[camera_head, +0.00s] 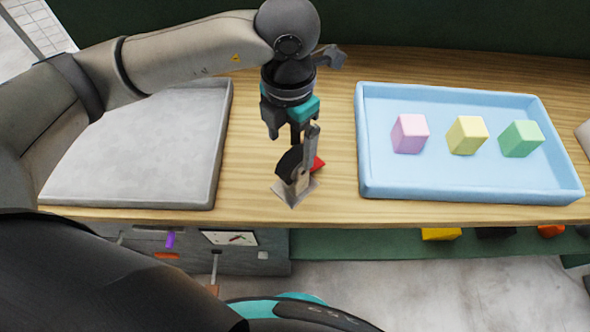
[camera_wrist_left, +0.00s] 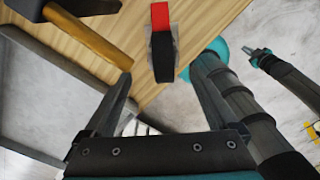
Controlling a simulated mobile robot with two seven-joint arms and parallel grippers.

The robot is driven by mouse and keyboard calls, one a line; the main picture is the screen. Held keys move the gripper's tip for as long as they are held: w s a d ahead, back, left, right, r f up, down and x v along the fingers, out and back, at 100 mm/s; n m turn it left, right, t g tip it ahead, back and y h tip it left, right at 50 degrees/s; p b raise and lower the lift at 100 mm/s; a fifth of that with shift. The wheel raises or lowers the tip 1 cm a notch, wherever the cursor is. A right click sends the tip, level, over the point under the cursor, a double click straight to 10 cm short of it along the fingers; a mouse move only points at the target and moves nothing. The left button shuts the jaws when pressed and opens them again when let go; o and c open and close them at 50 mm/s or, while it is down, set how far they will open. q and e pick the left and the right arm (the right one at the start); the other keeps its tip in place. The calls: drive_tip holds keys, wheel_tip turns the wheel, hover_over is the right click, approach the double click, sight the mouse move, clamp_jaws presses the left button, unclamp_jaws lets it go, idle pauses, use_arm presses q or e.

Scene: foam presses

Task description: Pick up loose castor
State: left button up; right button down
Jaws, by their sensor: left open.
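The loose castor, with a dark wheel, a metal plate (camera_head: 297,190) and a red part (camera_head: 319,163), is on the wooden bench between the two trays. In the left wrist view its dark wheel (camera_wrist_left: 163,58) and red part (camera_wrist_left: 160,15) lie beyond and between my fingertips. My left gripper (camera_head: 304,140) points down over the castor, open, and partly hides it. I cannot tell whether a finger touches it. What seems to be my right gripper (camera_wrist_left: 258,55) is far off at the right of the left wrist view, too small to read.
A grey tray (camera_head: 213,150) lies left of the castor. A blue tray (camera_head: 470,190) on the right holds a pink block (camera_head: 410,134), a yellow block (camera_head: 467,136) and a green block (camera_head: 520,139). A hammer with a wooden handle (camera_wrist_left: 90,37) lies near the castor.

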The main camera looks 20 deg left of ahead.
sight(295, 164)
use_arm(q)
drive_tip(key=f, duration=0.7)
drive_tip(key=shift+w+d+f, duration=0.1)
drive_tip(key=shift+d, duration=0.3)
drive_tip(key=shift+c, duration=0.2)
clamp_jaws()
idle(0.4)
